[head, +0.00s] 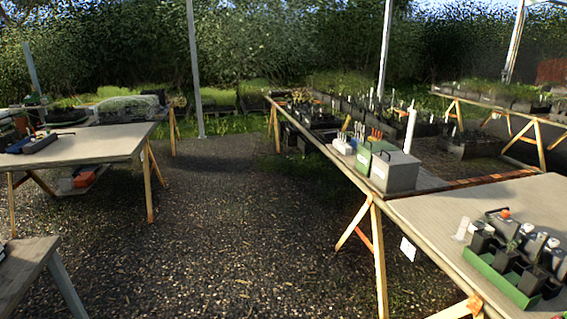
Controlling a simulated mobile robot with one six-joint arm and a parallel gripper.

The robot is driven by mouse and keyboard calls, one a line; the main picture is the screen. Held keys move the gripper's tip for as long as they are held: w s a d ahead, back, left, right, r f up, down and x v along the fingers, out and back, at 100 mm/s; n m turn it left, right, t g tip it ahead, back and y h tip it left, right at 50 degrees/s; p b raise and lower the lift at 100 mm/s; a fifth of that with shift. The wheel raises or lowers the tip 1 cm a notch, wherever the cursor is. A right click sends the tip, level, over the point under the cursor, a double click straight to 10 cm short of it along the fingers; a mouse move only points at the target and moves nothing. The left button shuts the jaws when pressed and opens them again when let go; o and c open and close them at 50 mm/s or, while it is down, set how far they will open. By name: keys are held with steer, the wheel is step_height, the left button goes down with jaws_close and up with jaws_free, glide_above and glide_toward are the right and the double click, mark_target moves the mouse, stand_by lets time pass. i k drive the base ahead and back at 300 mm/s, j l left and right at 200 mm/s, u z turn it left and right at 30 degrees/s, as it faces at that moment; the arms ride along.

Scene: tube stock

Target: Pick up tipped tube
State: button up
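At the lower right, a green tray (487,268) stands on a table and holds several dark square tubes or pots (527,282). Some pale caps or tops show among them, and a small orange-topped item (505,213) is at the back of the group. I cannot tell which tube, if any, is tipped; they are crowded and small in the picture. My gripper is not in view.
The tray's table (425,211) fills the lower right. A grey box (395,172) and a green box (364,158) stand on the long bench. A left table (105,143) carries dark items (40,142). The gravel floor (215,225) between is open.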

mark_target(334, 133)
steer(key=i, duration=0.55)
steer(key=i+z, duration=0.15)
steer(key=i, duration=0.35)
steer(key=i+j, duration=0.15)
steer(key=i, duration=0.4)
steer(key=i+j+z, duration=0.15)
steer(key=i, duration=0.4)
steer(key=i+j, duration=0.1)
steer(key=i, duration=0.4)
steer(key=i+j+z, duration=0.15)
steer(key=i, duration=0.4)
steer(key=i+j+z, duration=0.1)
steer(key=i, duration=0.35)
steer(key=i+j+z, duration=0.1)
steer(key=i, duration=0.3)
steer(key=i+j+z, duration=0.1)
steer(key=i+j, duration=0.25)
steer(key=i+j+z, duration=0.1)
steer(key=i+j, duration=0.15)
steer(key=i, duration=0.25)
steer(key=i+j, duration=0.4)
steer(key=i, duration=0.2)
steer(key=i+j+z, duration=0.15)
steer(key=i+j, duration=0.2)
steer(key=i, duration=0.3)
steer(key=i+j, duration=0.5)
steer(key=i+l+z, duration=0.05)
steer(key=i, duration=0.05)
